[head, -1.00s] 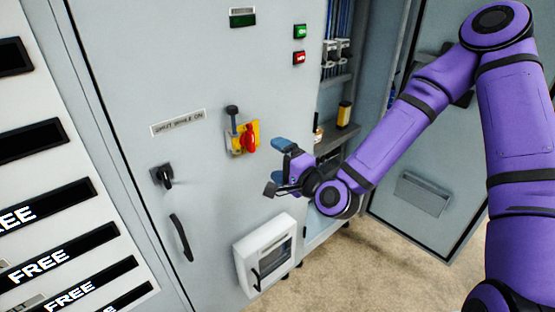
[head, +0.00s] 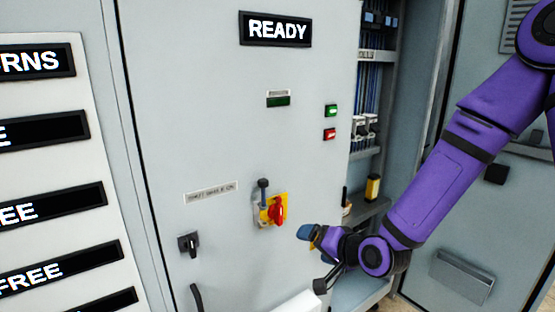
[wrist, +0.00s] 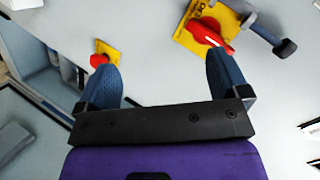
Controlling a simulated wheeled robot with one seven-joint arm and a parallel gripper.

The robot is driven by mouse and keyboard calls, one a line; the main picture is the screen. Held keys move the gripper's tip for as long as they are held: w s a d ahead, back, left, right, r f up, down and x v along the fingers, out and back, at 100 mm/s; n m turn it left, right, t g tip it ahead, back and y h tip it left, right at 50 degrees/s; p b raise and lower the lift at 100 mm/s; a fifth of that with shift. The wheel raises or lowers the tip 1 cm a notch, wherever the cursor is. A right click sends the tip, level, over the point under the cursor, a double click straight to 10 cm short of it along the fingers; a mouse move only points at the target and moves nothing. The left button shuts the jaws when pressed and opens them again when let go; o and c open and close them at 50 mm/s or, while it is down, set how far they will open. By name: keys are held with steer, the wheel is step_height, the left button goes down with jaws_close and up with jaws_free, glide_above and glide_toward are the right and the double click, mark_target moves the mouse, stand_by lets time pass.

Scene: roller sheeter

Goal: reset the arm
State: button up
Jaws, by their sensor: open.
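My purple arm reaches in from the right in the head view. My gripper (head: 312,258) is in front of the grey cabinet door (head: 230,140), just below and right of a red rotary switch (head: 278,211) on a yellow plate. In the wrist view the two blue fingers of my gripper (wrist: 165,85) stand wide apart with nothing between them. The red switch (wrist: 210,33) shows beyond the right finger there, and a smaller red knob on yellow (wrist: 103,58) shows beyond the left finger.
A READY display (head: 275,30) tops the door. Green (head: 331,110) and red (head: 330,134) buttons sit near its right edge. A black handle (head: 188,243) is lower left. An open compartment (head: 375,100) with wiring and an open door (head: 480,200) lie right.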

steer(key=s+d+r+n+g+h, duration=0.1)
steer(key=s+d+r+n+h, duration=0.2)
steer(key=d+r, duration=0.35)
steer(key=s+d+r+n+g+h, duration=0.1)
steer(key=s+d+r+g+h, duration=0.1)
steer(key=s+d+r+h, duration=0.35)
steer(key=s+d+r+g, duration=0.1)
steer(key=s+d+r, duration=0.3)
steer(key=s, duration=0.4)
steer(key=s+d+r+g, duration=0.1)
steer(key=s+d+r, duration=0.3)
steer(key=s+r, duration=0.3)
steer(key=shift+s+d+r, duration=0.2)
steer(key=shift+s+d, duration=0.1)
steer(key=shift+s, duration=0.45)
